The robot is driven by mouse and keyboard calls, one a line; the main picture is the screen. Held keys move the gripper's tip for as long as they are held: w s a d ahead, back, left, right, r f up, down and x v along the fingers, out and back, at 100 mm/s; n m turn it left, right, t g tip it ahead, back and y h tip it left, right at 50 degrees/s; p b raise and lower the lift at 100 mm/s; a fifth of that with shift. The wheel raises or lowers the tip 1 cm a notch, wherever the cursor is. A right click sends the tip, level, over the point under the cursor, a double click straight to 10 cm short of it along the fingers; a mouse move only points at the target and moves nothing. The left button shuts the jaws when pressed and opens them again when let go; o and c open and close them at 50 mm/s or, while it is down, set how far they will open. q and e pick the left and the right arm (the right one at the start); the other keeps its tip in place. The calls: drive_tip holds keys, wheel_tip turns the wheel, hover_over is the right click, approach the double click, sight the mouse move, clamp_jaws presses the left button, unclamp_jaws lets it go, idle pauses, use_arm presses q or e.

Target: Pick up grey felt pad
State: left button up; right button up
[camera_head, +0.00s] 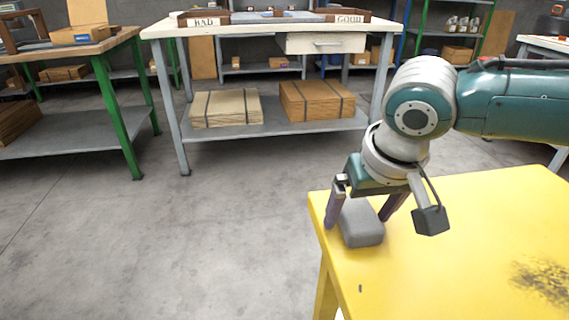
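The pad's upper end is partly hidden under the gripper. My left gripper is not in view.
A workbench (270,28) with trays marked BAD and GOOD stands at the back, with cardboard stacks (316,100) on its lower shelf. A green-legged bench (66,50) is at the left. The grey floor between is clear. The yellow table's right part is bare, with a dark stain.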

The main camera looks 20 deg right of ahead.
sight(360, 214)
drive_tip(key=c, duration=1.3)
drive_tip(key=shift+r, duration=0.45)
wheel_tip(360, 214, up, 19)
drive_tip(key=p, duration=0.6)
drive_tip(key=shift+r+p, duration=0.1)
drive_tip(key=shift+p, duration=0.3)
